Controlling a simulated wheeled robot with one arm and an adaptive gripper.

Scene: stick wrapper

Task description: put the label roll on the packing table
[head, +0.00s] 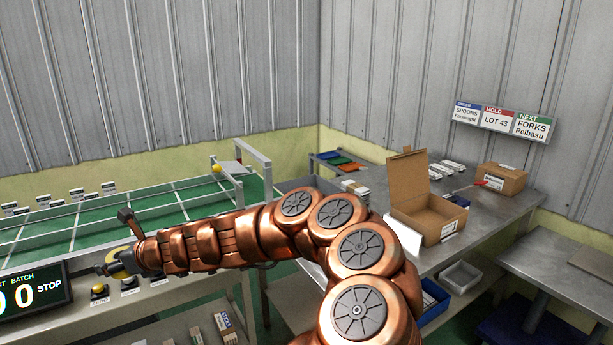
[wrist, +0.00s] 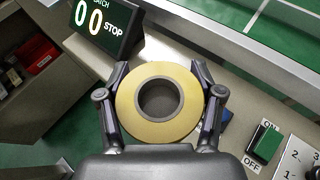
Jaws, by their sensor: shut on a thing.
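The label roll (wrist: 128,103) is a yellow ring with a dark grey core, seen in the wrist view. My gripper (wrist: 160,95) is shut on it, one finger on each side of its rim. In the head view the roll (head: 121,258) shows partly at the far left end of my arm, beside my gripper (head: 115,245), over the front ledge of the machine. I cannot tell whether the roll touches the ledge. The packing table (head: 505,205) is the grey metal table at the right, with an open cardboard box (head: 418,222) on it.
A counter display (head: 35,297) stands at the left, near the roll. Buttons (head: 99,290) sit on the machine's front. The green conveyor (head: 75,235) lies behind. The packing table also bears a closed carton (head: 502,179) and coloured trays (head: 338,160). A lower side table (head: 560,265) stands right.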

